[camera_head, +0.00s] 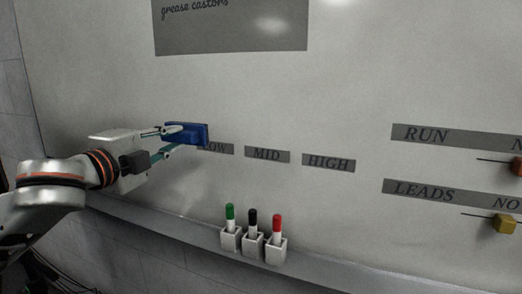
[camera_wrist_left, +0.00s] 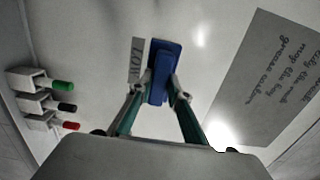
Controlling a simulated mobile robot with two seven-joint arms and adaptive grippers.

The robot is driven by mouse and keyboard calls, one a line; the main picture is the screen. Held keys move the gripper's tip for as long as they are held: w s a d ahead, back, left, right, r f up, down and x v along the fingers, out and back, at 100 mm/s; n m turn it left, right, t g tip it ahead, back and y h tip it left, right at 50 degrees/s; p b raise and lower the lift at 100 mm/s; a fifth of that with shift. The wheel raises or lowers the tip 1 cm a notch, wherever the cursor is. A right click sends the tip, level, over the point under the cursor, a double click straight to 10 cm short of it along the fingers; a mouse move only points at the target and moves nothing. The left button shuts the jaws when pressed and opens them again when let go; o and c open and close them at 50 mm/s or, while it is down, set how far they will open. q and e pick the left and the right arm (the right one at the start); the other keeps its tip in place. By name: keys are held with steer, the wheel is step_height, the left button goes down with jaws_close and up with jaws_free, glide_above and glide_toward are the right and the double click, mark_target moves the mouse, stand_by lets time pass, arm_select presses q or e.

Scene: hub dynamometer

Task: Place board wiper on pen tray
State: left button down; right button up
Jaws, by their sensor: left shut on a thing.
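The board wiper (camera_head: 188,133) is a blue block held near the whiteboard, partly over the LOW label in the head view. My left gripper (camera_head: 168,142) is shut on it, with green-grey fingers on either side. In the left wrist view the wiper (camera_wrist_left: 160,72) sits between the two fingertips (camera_wrist_left: 158,95). I cannot tell whether it touches the board. The pen tray (camera_head: 185,228) is a pale ledge along the board's lower edge, below and to the right of the gripper. My right gripper is in neither view.
Three holders with green (camera_head: 230,212), black (camera_head: 252,216) and red (camera_head: 277,222) markers stand on the tray. The tray is bare to their left and right. Labels MID (camera_head: 267,154) and HIGH (camera_head: 328,162) lie right of the wiper. Sliders with red and yellow (camera_head: 505,224) knobs are at far right.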

arm_select(q)
step_height(320, 180, down, 20)
steer(key=s+a+r+n+y, duration=0.1)
steer(key=s+a+n+y, duration=0.1)
steer(key=y, duration=0.1)
steer(key=s+f+n+y, duration=0.1)
steer(key=s+f+y, duration=0.1)
steer(key=s+f, duration=1.2)
steer(key=shift+f+n+t, duration=0.3)
steer(key=shift+f+t, duration=0.1)
steer(key=shift+f, duration=0.2)
steer(key=shift+w+d+r, duration=0.1)
